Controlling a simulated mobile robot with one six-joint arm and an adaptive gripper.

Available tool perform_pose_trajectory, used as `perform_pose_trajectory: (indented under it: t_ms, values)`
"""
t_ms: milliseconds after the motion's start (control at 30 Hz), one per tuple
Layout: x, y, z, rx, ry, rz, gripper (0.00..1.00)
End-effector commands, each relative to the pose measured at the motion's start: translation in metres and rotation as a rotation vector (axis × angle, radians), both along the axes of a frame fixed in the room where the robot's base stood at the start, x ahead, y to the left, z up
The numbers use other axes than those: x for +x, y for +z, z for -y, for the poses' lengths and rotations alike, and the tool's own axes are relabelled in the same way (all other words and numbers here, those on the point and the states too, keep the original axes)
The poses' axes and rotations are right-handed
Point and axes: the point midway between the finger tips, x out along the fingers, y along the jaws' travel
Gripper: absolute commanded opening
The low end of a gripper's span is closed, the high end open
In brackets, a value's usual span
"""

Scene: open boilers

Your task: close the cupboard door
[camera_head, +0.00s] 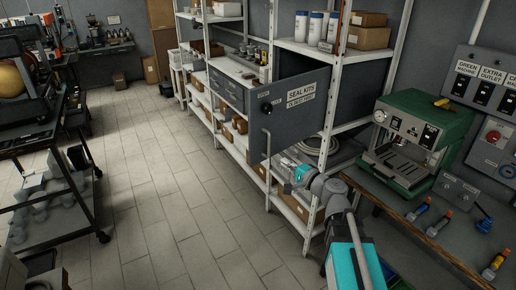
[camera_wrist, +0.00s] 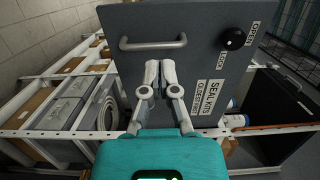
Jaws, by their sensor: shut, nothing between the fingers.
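The grey cupboard door (camera_head: 292,107) stands open, swung out from the shelving in the head view. It has a "SEAL KITS" label, a black knob (camera_head: 267,107) and a vertical bar handle (camera_head: 267,146). In the wrist view the door (camera_wrist: 200,60) fills the upper middle, with its handle (camera_wrist: 153,45) and the knob (camera_wrist: 232,39) marked OPEN and LOCK. My gripper (camera_wrist: 160,68) is shut and empty, its fingertips in front of the door face close to the handle. I cannot tell if they touch it. In the head view my gripper (camera_head: 285,165) is at the door's lower right.
White-framed shelving (camera_head: 330,95) with boxes and white bottles (camera_head: 315,27) stands around the door. A green coffee machine (camera_head: 415,130) sits on the bench at right, with tools in front. A dark cart (camera_head: 45,150) is at left. The tiled floor between is clear.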

Motion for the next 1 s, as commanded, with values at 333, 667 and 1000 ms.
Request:
perform_pose_trajectory:
  t_ms: [333,667,1000]
  values:
    - [0.001,0.0,0.0,-0.001,0.001,0.0,0.0]
    - [0.018,0.0,-0.016,-0.003,0.003,0.0,0.0]
    - [0.055,0.0,-0.051,-0.003,0.003,0.0,0.0]
